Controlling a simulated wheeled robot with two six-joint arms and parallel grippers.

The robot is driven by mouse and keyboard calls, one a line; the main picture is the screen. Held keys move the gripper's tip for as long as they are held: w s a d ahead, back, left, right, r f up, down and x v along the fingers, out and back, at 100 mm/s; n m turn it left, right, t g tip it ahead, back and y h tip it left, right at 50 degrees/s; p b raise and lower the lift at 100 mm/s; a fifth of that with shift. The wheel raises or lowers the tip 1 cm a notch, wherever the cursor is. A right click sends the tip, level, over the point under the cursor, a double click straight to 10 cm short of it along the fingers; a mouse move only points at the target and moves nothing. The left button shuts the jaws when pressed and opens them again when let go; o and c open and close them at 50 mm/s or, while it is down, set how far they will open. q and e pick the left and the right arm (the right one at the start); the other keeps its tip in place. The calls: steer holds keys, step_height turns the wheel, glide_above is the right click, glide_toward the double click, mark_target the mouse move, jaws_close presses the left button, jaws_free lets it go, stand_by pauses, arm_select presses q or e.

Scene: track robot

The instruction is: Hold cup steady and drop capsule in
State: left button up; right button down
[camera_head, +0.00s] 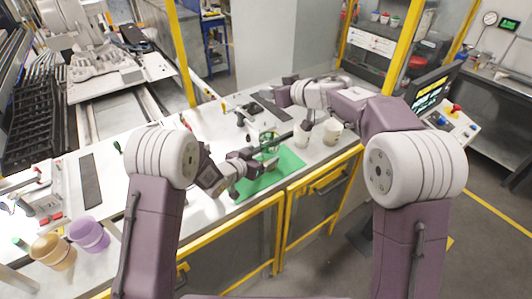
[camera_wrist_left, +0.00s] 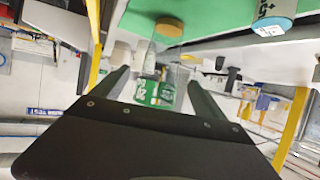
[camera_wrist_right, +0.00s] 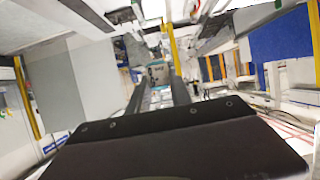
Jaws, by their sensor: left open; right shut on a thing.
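In the head view a clear cup with green markings (camera_head: 268,140) stands by the back edge of the green mat (camera_head: 290,160). My left gripper (camera_head: 282,143) is open beside it. In the left wrist view the green-marked cup (camera_wrist_left: 158,93) shows between the spread fingers of the left gripper (camera_wrist_left: 158,80); I cannot tell whether they touch it. My right gripper (camera_head: 283,97) is behind the mat, above the bench. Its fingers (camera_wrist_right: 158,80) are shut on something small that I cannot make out. I cannot identify the capsule for certain.
A white mug (camera_head: 333,133) and a pale cup (camera_head: 303,136) stand right of the mat. Orange (camera_head: 53,252) and purple (camera_head: 90,234) cups stand at the front left. In the left wrist view, a brown-topped clear container (camera_wrist_left: 168,30) and a blue-ended cylinder (camera_wrist_left: 272,24) show.

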arm_select(q)
steer(key=x, duration=0.6)
steer(key=shift+w, duration=0.1)
steer(key=c, duration=1.6)
arm_select(e)
step_height(320, 180, down, 8)
steer(key=shift+f, duration=0.15)
